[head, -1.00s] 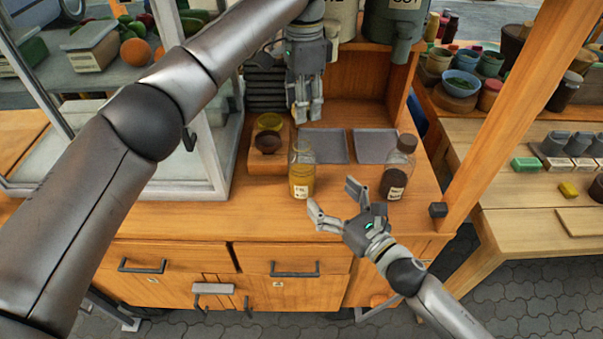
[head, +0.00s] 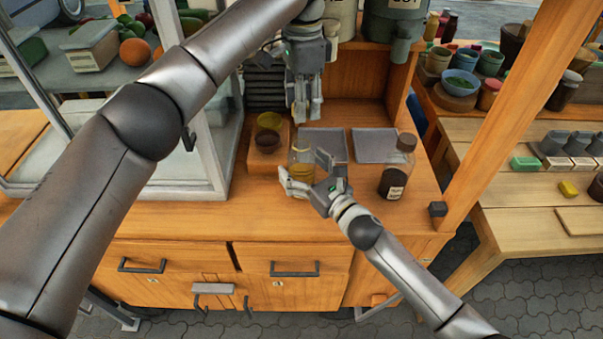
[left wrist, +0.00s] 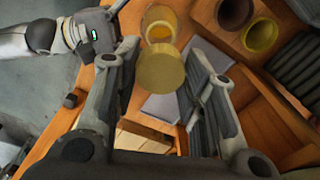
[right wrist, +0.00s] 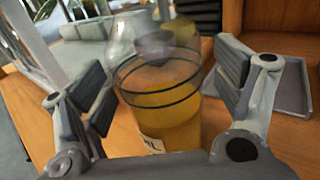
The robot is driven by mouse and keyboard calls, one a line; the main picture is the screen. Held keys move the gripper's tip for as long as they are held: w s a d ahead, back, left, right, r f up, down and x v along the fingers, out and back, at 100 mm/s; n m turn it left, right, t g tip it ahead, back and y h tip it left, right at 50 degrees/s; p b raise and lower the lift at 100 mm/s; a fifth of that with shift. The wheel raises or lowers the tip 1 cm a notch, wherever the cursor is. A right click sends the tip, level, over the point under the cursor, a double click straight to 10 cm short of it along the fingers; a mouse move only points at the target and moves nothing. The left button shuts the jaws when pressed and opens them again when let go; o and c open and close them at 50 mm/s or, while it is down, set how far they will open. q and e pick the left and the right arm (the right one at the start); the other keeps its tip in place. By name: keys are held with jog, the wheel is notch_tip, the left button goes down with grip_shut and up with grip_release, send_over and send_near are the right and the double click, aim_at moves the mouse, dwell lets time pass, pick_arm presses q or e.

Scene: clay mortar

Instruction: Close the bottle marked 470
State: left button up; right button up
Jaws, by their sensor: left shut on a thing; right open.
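A clear bottle of yellow liquid (head: 301,173) stands upright on the wooden counter. It also shows in the right wrist view (right wrist: 165,85), its mouth uncovered; its label is mostly hidden. My right gripper (head: 306,170) is open, with its fingers on either side of this bottle. My left gripper (head: 308,115) hangs above and behind the bottle. It is shut on a round olive-yellow cap (left wrist: 161,68), which appears just below the bottle's mouth (left wrist: 160,22) in the left wrist view. A dark bottle with a dark cap (head: 396,170) stands to the right; its label is too small to read.
A wooden block (head: 256,158) with an olive cup (head: 269,121) and a brown cup (head: 267,141) sits left of the bottle. Two grey trays (head: 325,143) (head: 375,145) lie behind. A glass-sided case stands at left and a wooden post (head: 510,105) at right.

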jog(key=c, duration=1.5)
pick_arm(q)
jog(key=shift+f, duration=2.5)
pick_arm(e)
jog(key=shift+c, duration=0.2)
pick_arm(q)
jog(key=shift+f, duration=0.85)
jog(key=shift+f, duration=0.6)
